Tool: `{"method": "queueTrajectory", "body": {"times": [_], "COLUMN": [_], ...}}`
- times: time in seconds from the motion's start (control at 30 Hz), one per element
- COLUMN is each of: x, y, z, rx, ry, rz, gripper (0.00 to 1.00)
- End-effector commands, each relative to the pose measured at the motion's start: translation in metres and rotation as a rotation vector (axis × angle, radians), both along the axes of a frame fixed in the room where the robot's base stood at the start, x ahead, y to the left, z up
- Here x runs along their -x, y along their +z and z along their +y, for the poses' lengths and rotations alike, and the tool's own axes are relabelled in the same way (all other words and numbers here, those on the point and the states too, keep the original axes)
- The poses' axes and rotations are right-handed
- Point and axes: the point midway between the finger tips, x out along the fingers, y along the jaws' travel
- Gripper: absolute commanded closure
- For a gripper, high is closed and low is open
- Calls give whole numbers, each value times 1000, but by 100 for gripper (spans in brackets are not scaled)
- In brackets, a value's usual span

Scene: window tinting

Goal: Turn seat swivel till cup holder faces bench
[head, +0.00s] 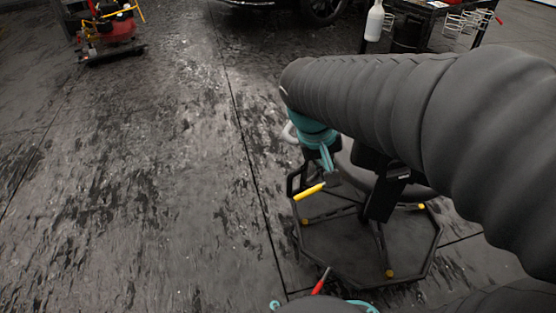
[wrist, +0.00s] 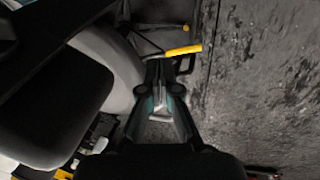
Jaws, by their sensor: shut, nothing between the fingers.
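The swivel seat (head: 415,190) stands on a dark, many-sided base tray (head: 335,245) on the floor, largely hidden behind my arm. In the wrist view its dark cushion (wrist: 60,100) fills the left, with a pale grey curved part (wrist: 115,60) beside it. A black open frame (head: 292,180) shows at the seat's left side; I cannot tell whether it is the cup holder. My gripper (head: 327,160) has teal fingers, is shut and empty, and points down beside the seat's left side. In the wrist view my gripper (wrist: 165,65) overlaps the pale part's edge; contact is unclear.
A yellow handle (head: 308,192) sticks out near my fingertips. A red-handled tool (head: 320,283) is at the tray's front edge. A black bench or cart (head: 432,6) with a white bottle (head: 375,20) is at the upper right. Red equipment (head: 108,30) stands upper left. The left floor is clear.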

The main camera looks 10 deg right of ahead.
Motion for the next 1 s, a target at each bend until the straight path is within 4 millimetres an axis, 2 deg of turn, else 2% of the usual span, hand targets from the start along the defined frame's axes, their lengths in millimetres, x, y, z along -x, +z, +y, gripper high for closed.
{"method": "queueTrajectory", "body": {"times": [0.37,0.57,0.77,1.0], "x": [-75,-114,-153,-194], "y": [-30,-52,-80,-122], "z": [0,6,17,37], "rx": [255,407,564,753], "ry": [-22,-24,-16,7], "rz": [150,192,209,191], "gripper": [100,100,100,100]}}
